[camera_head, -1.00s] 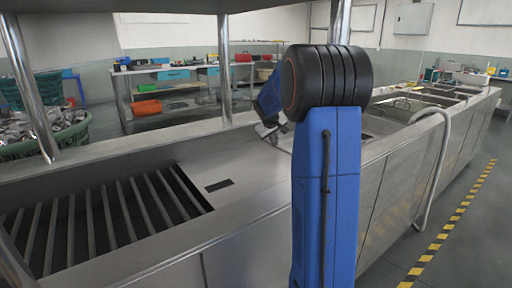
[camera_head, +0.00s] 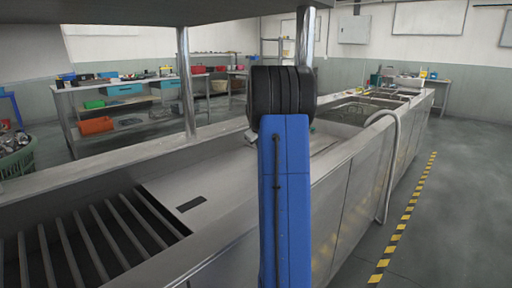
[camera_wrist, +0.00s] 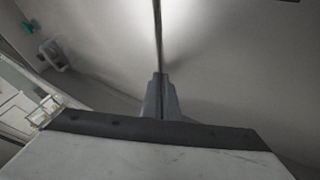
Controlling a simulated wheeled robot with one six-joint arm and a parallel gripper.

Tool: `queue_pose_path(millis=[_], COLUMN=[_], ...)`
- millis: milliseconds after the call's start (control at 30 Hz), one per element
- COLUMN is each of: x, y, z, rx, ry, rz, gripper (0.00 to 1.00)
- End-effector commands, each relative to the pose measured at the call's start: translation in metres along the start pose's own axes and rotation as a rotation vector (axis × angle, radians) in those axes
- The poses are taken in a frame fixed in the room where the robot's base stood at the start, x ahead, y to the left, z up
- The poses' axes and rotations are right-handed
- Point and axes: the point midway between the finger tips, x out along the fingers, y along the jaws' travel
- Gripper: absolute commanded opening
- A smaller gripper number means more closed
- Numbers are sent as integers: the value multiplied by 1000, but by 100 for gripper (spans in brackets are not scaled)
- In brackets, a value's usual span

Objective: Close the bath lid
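The long steel tank line (camera_head: 222,237) runs from the near left to the back right. Open baths (camera_head: 352,112) show in it beyond my blue arm. I cannot clearly make out the bath lid; my arm covers part of the tank top. In the head view my gripper is hidden behind my arm. In the wrist view its grey fingers (camera_wrist: 160,80) are together at the centre, in front of a grey surface. A thin dark bar or edge runs up from their tips; I cannot tell whether they hold it.
A slatted compartment (camera_head: 62,245) lies at the near left, beside a flat steel panel (camera_head: 215,185) with a dark slot. Steel posts (camera_head: 186,85) rise from the tank under an overhead shelf. Clear floor with a yellow-black strip (camera_head: 405,217) lies right of the tank.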

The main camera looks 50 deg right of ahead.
Motion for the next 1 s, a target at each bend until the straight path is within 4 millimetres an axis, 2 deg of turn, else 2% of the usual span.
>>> queue_pose_path(millis=[333,467,667,1000], x=[0,-7,-38,-106], y=[0,0,0,0], z=[0,0,-1,-1], rx=[0,0,0,0], ry=[0,0,2,3], rz=[0,0,1,1], gripper=[0,0,0,0])
